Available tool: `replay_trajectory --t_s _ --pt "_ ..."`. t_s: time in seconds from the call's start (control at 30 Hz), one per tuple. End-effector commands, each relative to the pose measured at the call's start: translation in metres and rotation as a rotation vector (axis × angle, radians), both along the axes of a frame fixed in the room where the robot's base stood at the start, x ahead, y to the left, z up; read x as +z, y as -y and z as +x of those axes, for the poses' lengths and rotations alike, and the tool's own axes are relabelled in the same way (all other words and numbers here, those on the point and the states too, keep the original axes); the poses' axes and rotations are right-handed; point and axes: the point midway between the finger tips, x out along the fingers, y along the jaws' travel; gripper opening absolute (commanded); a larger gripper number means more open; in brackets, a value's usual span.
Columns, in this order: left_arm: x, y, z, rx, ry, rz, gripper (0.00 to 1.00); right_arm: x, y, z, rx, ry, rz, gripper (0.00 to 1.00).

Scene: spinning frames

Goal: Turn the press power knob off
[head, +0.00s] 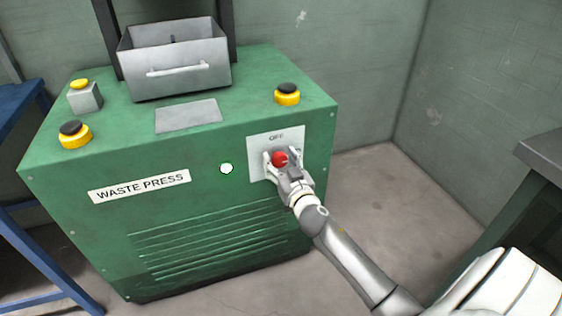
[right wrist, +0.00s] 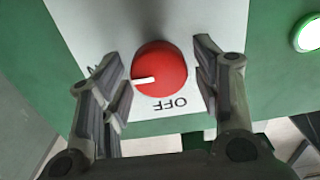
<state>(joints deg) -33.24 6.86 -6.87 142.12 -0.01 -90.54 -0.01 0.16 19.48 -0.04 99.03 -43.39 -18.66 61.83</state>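The red power knob (head: 280,159) sits on a light grey plate (head: 256,142) on the front of the green waste press (head: 120,225). In the right wrist view the knob (right wrist: 160,75) has a white pointer line aimed left. The upside-down OFF label (right wrist: 171,104) is below the knob there. Another label at the left is mostly hidden by a finger. My right gripper (head: 281,154) is open, with one finger on each side of the knob. In the right wrist view narrow gaps show between the fingers and the knob. My left gripper is not in view.
A round lit lamp (head: 226,168) is left of the plate. Yellow-and-black buttons (head: 287,94) and a grey metal bin (head: 175,65) are on top of the press. A blue table frame (head: 30,255) stands at left, a dark bench (head: 543,150) at right. Floor right of the press is clear.

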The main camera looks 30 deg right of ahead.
Motion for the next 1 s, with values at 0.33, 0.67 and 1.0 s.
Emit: replay_trajectory --t_s 0.33,0.67,1.0 --pt "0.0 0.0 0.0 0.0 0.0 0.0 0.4 0.0 0.0 0.0 0.0 0.0 0.0 0.18" --pt "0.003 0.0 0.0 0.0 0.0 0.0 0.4 0.0 -0.001 0.0 0.0 -0.019 -0.08 0.18" --pt "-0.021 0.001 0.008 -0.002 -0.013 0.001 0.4 0.0 -0.002 0.0 0.0 -0.082 -0.343 0.18"
